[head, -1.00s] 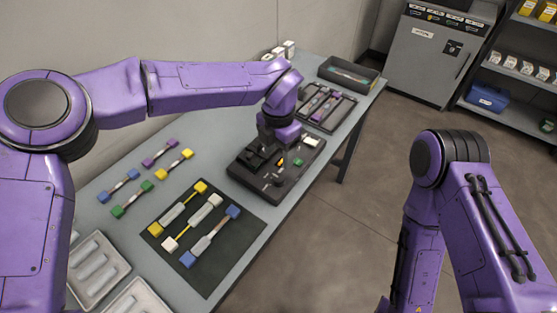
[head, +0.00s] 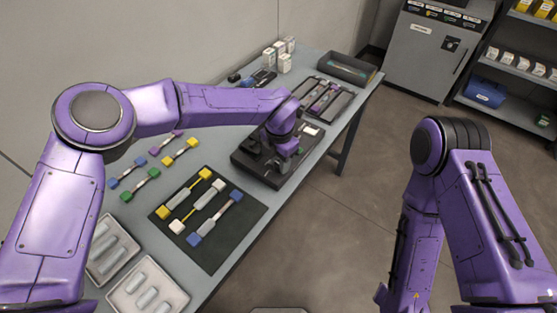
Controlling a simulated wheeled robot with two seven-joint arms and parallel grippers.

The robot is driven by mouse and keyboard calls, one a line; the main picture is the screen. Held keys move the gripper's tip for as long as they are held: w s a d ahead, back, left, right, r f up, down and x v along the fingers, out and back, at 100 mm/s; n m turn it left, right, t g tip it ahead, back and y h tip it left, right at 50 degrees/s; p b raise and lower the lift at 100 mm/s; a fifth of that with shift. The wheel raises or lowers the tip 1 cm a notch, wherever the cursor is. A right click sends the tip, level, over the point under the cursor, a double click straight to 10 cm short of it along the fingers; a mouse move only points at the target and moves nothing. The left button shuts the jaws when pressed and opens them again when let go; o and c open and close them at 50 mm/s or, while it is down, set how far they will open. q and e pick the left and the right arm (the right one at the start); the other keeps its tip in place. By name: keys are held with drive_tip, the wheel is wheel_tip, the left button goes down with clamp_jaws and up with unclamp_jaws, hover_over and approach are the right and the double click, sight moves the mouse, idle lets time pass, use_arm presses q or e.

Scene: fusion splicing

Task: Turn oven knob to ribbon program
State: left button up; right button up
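The black splicing device (head: 246,158) stands on the grey table, with a white block (head: 310,130) at its far right corner. My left arm reaches over it from the left. My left gripper (head: 272,157) is low over the device's middle, seen from above and behind. The wrist hides its fingertips, so I cannot tell whether they are open or touching anything. The oven knob is hidden behind the gripper and wrist. My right arm hangs at the right, away from the table; its gripper is out of view.
A black mat (head: 225,240) with yellow, white and blue-ended pieces lies nearer on the table. Several coloured-ended pieces lie left of it, and white trays (head: 148,290) stand at the near edge. A dark rack (head: 328,98) is beyond the device. Floor is clear at right.

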use_arm(q)
drive_tip(key=shift+m, duration=0.3)
drive_tip(key=shift+s+m+p, duration=0.1)
drive_tip(key=shift+m+p, duration=0.7)
drive_tip(key=m+p, duration=0.1)
drive_tip(key=m, duration=0.1)
drive_tip(key=shift+m, duration=0.3)
drive_tip(key=m+p, duration=0.1)
drive_tip(key=m, duration=0.2)
drive_tip(key=shift+f, duration=0.1)
drive_tip(key=shift+m+p, duration=0.5)
drive_tip(key=shift+m, duration=1)
drive_tip(key=shift+f, duration=0.1)
drive_tip(key=o, duration=1)
drive_tip(key=shift+d, duration=0.1)
drive_tip(key=shift+o, duration=0.2)
drive_tip(key=shift+w, duration=0.2)
